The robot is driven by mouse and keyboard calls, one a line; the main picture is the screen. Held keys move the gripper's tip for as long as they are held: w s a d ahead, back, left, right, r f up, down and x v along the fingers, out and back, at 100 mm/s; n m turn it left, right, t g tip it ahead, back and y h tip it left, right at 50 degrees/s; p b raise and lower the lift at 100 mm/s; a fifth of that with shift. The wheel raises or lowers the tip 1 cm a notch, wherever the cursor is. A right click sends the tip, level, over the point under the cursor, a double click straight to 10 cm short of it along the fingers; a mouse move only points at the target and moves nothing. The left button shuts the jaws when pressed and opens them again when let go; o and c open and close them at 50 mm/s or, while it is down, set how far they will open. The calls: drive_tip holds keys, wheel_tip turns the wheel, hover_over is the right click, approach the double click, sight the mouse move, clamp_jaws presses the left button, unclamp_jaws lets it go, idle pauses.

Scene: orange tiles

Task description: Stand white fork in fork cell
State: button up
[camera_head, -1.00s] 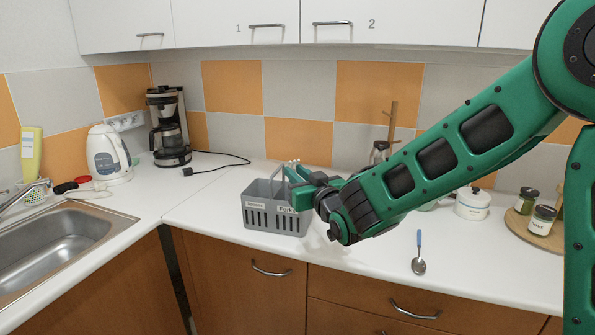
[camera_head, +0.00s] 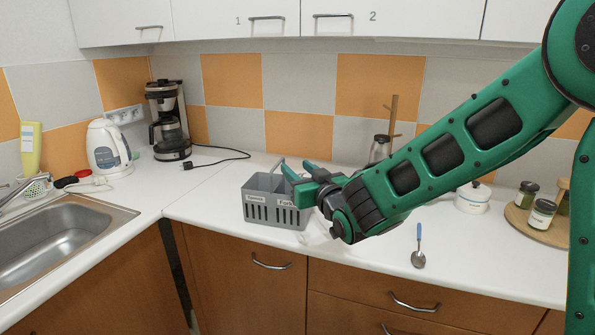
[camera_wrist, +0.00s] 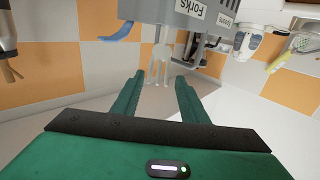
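The grey cutlery caddy (camera_head: 270,214) stands on the counter, with a "Forks" label on its right part. It shows upside down in the wrist view (camera_wrist: 150,10). The white fork (camera_wrist: 162,62) sticks up out of the caddy near the Forks label, tines upward; its lower part is hidden inside. My gripper (camera_head: 290,174) is just above the caddy's right side. In the wrist view its two fingers (camera_wrist: 159,78) are spread, with the fork head between and beyond their tips, apparently touching neither. The fork is not visible in the head view.
A spoon with a blue handle (camera_head: 419,245) lies on the counter at right. A coffee maker (camera_head: 168,125) and kettle (camera_head: 107,147) stand at the left, by the sink (camera_head: 60,235). A white pot (camera_head: 472,198) and jars (camera_head: 540,216) are at right.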

drive_tip(key=v, duration=0.9)
drive_tip(key=shift+s+d, duration=0.2)
idle(0.3)
drive_tip(key=s+d+f+m+g+h, duration=0.2)
drive_tip(key=d+f+h, duration=0.1)
drive_tip(key=d, duration=0.7)
drive_tip(key=s+d+f+m+g+h, duration=0.2)
drive_tip(key=d+f+g+h, duration=0.15)
drive_tip(key=d, duration=0.55)
drive_tip(key=s+d+f+m+g+h, duration=0.1)
drive_tip(key=s+d+f+m+h, duration=0.2)
drive_tip(key=d, duration=0.7)
drive_tip(key=s+d+f+m+g, duration=0.2)
drive_tip(key=s+d+g, duration=0.4)
drive_tip(key=s, duration=0.4)
drive_tip(key=s+d+m+g+y, duration=0.1)
drive_tip(key=s+g, duration=0.3)
drive_tip(key=s, duration=1.2)
drive_tip(key=shift+s+d+f+m+y, duration=0.2)
drive_tip(key=shift+s+d+m+y, duration=0.2)
drive_tip(key=shift+m+y, duration=0.25)
